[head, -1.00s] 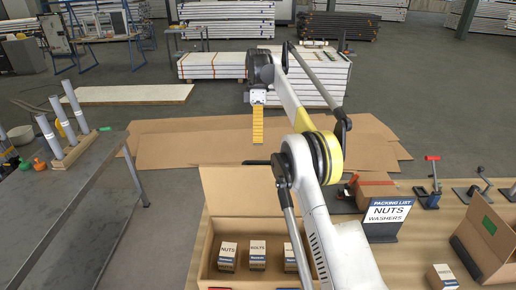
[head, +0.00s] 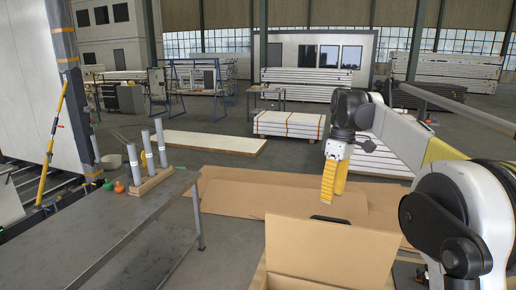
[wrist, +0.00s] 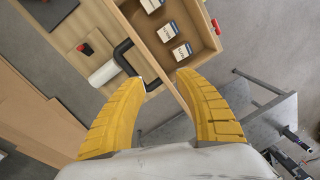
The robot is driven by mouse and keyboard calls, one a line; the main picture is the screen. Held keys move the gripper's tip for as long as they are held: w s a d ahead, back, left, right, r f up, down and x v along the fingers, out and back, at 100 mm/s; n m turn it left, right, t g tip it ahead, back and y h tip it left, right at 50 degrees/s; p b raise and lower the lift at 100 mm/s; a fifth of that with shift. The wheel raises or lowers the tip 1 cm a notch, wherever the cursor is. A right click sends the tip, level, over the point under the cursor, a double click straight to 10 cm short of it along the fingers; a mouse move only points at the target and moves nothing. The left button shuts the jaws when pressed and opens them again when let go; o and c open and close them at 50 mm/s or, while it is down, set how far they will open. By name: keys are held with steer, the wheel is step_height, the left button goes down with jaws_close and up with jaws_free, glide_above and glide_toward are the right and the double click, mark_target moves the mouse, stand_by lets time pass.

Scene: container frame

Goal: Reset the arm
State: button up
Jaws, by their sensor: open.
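My gripper (head: 334,182) has yellow fingers and hangs from my raised arm, to the right in the head view, in front of the cardboard sheets on the floor. In the wrist view my gripper (wrist: 160,92) has its two fingers spread apart with nothing between them. Beyond the fingertips is an open box (wrist: 207,35) with several small labelled boxes (wrist: 181,52) in it. My gripper is apart from the box.
A grey metal table (head: 110,225) stands at the left, with a wooden block (head: 150,186) holding upright grey tubes. The open cardboard box (head: 320,250) is at the bottom. Flat cardboard (head: 240,195) covers the floor behind. A wooden board (head: 210,145) lies farther back.

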steer(key=s+a+f+m+t+b, duration=0.1)
steer(key=s+f+m+t+b, duration=0.3)
steer(key=s+f, duration=0.8)
steer(key=s+a+f+m+t+h+b, duration=0.1)
steer(key=s+f+m+t+b, duration=0.3)
steer(key=s+f+b, duration=0.5)
steer(key=s+f+m, duration=0.2)
steer(key=s+f, duration=0.1)
steer(key=s, duration=0.5)
steer(key=shift+s+f+b, duration=0.25)
steer(key=shift+f+b, duration=0.05)
steer(key=shift+f, duration=0.1)
